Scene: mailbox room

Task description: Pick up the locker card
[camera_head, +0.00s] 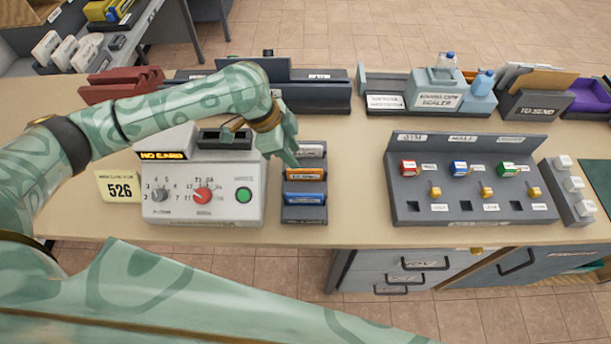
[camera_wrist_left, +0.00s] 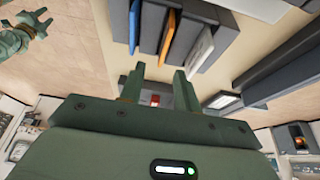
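A dark rack (camera_head: 305,214) on the desk holds three upright cards: a white card (camera_head: 311,150), an orange card (camera_head: 307,174) and a blue card (camera_head: 304,198). Their labels are too small to read, so I cannot tell which is the locker card. The orange card (camera_wrist_left: 168,30) and white card (camera_wrist_left: 200,47) also show in the left wrist view. My left gripper (camera_head: 291,158) is beside the rack's back left end, fingers pointing down. In the left wrist view its fingers (camera_wrist_left: 158,80) are apart with nothing between them. My right gripper (camera_wrist_left: 42,22) is far off, fingers spread.
A grey card machine (camera_head: 203,205) reading "NO CARD" stands just left of the rack. A yellow note (camera_head: 120,187) shows 526. A key panel (camera_head: 473,180) stands to the right, with bare desk between. Trays and a sealer (camera_head: 437,93) line the back.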

